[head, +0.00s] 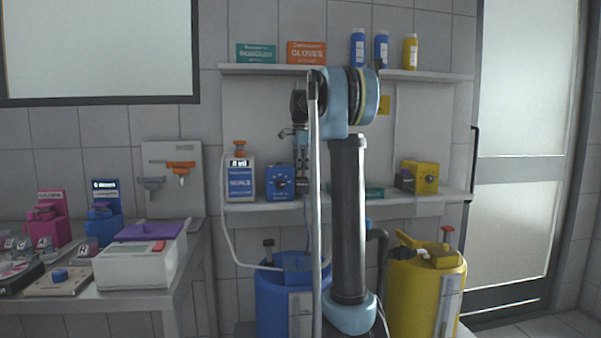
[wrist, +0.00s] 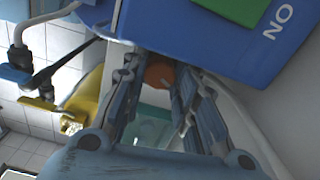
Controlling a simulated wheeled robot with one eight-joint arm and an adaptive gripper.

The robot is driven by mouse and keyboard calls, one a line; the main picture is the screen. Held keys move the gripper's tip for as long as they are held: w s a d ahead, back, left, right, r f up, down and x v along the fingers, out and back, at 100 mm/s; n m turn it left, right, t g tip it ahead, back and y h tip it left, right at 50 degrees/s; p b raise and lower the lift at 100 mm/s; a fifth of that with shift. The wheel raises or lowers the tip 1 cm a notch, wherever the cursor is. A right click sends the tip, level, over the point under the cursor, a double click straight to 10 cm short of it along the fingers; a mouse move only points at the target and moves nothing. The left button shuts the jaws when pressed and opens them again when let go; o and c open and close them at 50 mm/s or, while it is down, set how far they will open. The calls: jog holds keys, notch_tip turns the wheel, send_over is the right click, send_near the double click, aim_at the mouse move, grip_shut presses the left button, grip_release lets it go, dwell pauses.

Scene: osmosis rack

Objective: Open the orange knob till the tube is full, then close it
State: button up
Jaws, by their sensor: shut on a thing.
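The orange knob (wrist: 159,74) shows in the wrist view as a round orange piece between my fingertips, beside a blue box (wrist: 222,35). My gripper (wrist: 156,82) is shut on it, with one finger on each side. In the head view my gripper (head: 302,182) points down at the right side of the blue box (head: 279,182) on the lower shelf; the held knob cannot be made out there. A pale greenish clear shape (wrist: 150,128) lies beyond the fingers in the wrist view. I cannot tell whether it is the tube or see any fill level.
Left of the box stands a white-and-blue container (head: 240,178) with an orange top. Another orange tap (head: 181,167) is on a wall panel. A yellow device (head: 426,176) stands right on the shelf (head: 255,208). Blue (head: 272,300) and yellow (head: 405,295) drums stand below.

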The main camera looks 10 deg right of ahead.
jog(key=shift+w+n, duration=0.1)
jog(key=shift+n, duration=0.5)
jog(key=o, duration=0.8)
jog(key=shift+r, duration=3.75)
